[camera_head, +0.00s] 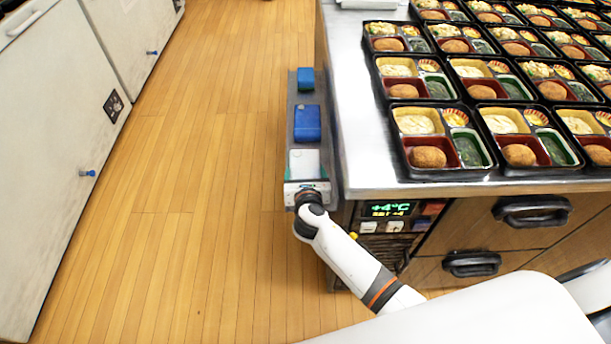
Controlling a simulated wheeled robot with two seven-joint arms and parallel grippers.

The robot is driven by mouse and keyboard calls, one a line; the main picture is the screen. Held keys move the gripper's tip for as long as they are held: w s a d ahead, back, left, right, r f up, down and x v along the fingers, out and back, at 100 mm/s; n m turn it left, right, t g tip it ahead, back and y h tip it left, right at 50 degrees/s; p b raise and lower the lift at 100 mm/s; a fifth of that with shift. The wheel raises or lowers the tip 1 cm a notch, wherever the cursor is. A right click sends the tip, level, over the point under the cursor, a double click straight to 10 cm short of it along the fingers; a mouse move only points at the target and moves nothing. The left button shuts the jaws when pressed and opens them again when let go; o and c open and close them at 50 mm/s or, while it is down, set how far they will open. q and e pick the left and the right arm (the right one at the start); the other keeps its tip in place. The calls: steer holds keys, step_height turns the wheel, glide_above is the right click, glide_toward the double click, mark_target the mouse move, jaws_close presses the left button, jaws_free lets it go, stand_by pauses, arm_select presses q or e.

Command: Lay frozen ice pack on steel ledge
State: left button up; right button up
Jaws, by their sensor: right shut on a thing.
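The steel ledge (294,103) is a narrow grey shelf along the left side of the counter. A pale, whitish ice pack (304,163) is at its near end, right at the fingertips of my right gripper (306,180). The gripper is shut on this pack; its fingers are hard to make out from above. I cannot tell whether the pack touches the ledge or is held just above it. A blue pack (307,123) lies farther along the ledge, and a smaller dark blue-teal piece (305,79) is at the far end. My left gripper is not in view.
The steel counter (362,152) stands right of the ledge, with rows of filled bento trays (437,141) on top. Its front has a lit control panel (389,210) and drawers with black handles (532,211). White cabinets (60,120) stand at left; the wooden floor between is clear.

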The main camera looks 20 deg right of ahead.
steer(key=shift+r, duration=0.1)
steer(key=o, duration=1.2)
steer(key=p+v, duration=0.2)
steer(key=v, duration=1)
steer(key=shift+s, duration=0.1)
